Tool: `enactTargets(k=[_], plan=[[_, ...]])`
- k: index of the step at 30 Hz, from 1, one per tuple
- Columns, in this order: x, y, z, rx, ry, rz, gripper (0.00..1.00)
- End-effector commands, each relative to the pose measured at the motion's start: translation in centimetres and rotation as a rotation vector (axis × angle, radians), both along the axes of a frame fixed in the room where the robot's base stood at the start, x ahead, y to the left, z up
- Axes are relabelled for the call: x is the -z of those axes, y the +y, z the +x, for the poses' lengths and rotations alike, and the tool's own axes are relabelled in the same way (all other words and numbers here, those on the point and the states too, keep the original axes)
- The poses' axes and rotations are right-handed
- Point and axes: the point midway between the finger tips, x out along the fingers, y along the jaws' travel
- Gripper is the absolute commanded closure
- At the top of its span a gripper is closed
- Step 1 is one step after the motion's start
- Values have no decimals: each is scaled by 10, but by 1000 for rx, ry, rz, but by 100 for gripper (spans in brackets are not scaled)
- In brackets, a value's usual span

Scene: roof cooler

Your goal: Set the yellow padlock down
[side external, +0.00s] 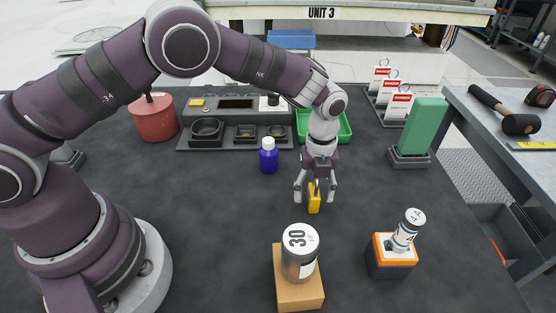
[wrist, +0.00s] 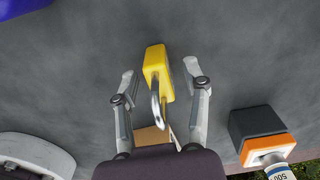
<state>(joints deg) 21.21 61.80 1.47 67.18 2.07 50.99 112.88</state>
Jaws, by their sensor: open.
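The yellow padlock (side external: 314,199) stands on the dark mat between the fingers of my gripper (side external: 316,192). In the wrist view the padlock (wrist: 157,68) shows its yellow body and metal shackle, the shackle toward the camera. My gripper (wrist: 165,85) is open, one finger on each side of the padlock, with a gap visible on both sides. The padlock's underside is hidden, but it appears to rest on the mat.
A blue bottle (side external: 269,157) stands behind and left. A grey cylinder marked 30 (side external: 299,255) sits on a cardboard box (side external: 298,293) in front. An orange-topped block (side external: 391,262) holds a small white cylinder (side external: 408,231) at right. A green block (side external: 425,127) stands back right. Bare mat surrounds the padlock.

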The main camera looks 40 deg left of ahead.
Motion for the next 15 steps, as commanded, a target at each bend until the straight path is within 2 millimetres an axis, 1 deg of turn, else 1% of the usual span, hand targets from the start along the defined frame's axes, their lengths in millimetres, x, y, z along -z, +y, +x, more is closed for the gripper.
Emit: enactTargets(k=[2, 5, 8, 12, 15], plan=[[-2, 0, 0, 0, -1, -1, 54], [-14, 0, 1, 0, -3, -1, 54], [-37, -1, 1, 2, -6, -2, 54], [-75, -1, 1, 0, -7, -3, 54], [-98, 0, 1, 1, -6, -2, 54]])
